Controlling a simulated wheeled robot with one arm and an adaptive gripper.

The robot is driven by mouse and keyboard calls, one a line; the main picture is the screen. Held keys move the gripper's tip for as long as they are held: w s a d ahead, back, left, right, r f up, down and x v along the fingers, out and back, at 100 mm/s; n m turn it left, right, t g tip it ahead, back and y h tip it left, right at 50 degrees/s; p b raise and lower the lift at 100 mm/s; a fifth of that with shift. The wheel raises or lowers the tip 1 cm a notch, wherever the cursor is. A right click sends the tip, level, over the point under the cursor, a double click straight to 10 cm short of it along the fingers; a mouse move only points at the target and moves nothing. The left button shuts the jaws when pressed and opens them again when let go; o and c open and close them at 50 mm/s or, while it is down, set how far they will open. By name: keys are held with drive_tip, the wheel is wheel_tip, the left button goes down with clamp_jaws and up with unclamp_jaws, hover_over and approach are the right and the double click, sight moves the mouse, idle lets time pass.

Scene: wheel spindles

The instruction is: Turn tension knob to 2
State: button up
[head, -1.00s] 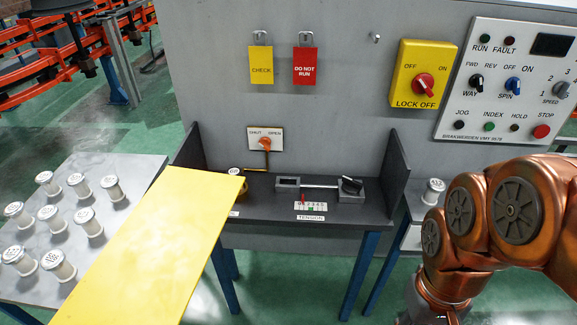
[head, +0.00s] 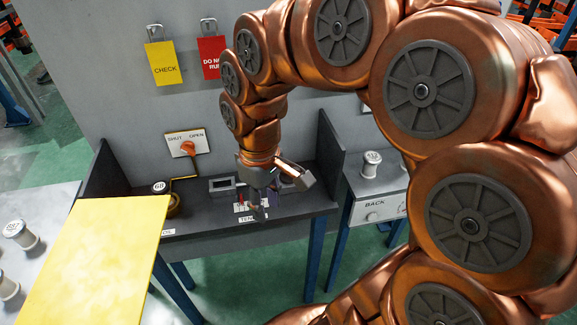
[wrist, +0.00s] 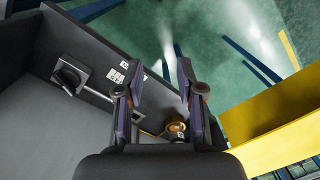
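The tension knob is black with a pale top edge and shows in the wrist view (wrist: 68,78), left of my gripper. In the head view my gripper and arm hide it. The white tension scale (head: 243,208) is partly covered by my gripper in the head view; it shows small in the wrist view (wrist: 117,76). The scale's reading is too small to tell now. My gripper (head: 262,202) hangs over the front of the dark bench. Its two fingers stand apart with nothing between them in the wrist view (wrist: 157,72).
A dark bench (head: 190,224) has upright side panels. A grey slotted block (head: 222,186) and a brass round part (head: 173,207) stand on it. A yellow board (head: 105,250) is at left. An orange SHUT/OPEN handle (head: 187,147) is on the wall. White spools (head: 19,233) stand on side tables.

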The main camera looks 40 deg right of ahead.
drive_tip(key=w+d+f+n, duration=0.1)
drive_tip(key=w+d+f, duration=0.1)
drive_tip(key=w+d, duration=0.3)
drive_tip(key=w+d+f+n, duration=0.1)
drive_tip(key=w+d+f, duration=0.1)
drive_tip(key=w+d, duration=0.4)
drive_tip(key=w+d+f+n+t, duration=0.1)
drive_tip(key=w+d+f, duration=0.1)
drive_tip(key=w+d, duration=0.4)
drive_tip(key=shift+d+f, duration=0.25)
drive_tip(key=shift+d, duration=0.25)
drive_tip(key=shift+f+p, duration=0.7)
drive_tip(key=shift+f, duration=3.1)
drive_tip(key=shift+c, duration=0.4)
clamp_jaws()
